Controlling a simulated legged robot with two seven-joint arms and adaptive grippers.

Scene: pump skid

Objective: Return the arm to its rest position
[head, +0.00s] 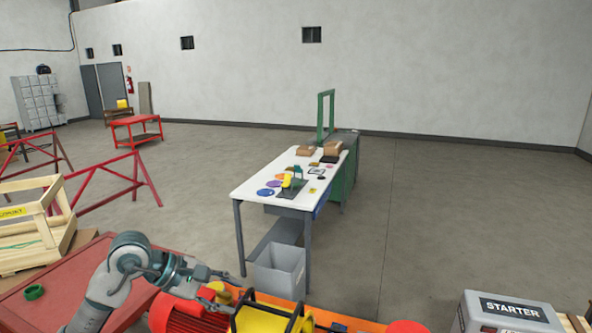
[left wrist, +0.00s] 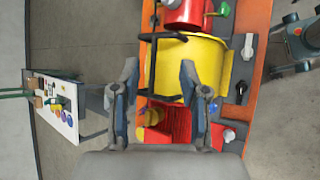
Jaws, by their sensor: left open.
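My left arm comes in from the lower left of the head view. Its gripper (head: 230,289) is open and empty above the pump skid. In the left wrist view the two fingers (left wrist: 158,66) stand apart with nothing between them. Behind them are the yellow guard (left wrist: 205,62) and the red ribbed motor (left wrist: 168,122) on the orange base (left wrist: 259,60). In the head view the red motor (head: 185,314) and yellow guard (head: 262,319) show at the bottom edge, partly cut off. My right gripper does not show.
A red bench (head: 50,291) with a green ring (head: 34,292) lies at the lower left, beside a wooden crate (head: 28,204). A white-topped table (head: 252,187) with small items and a grey bin (head: 279,272) stand beyond the skid. A starter box (head: 507,311) is at lower right.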

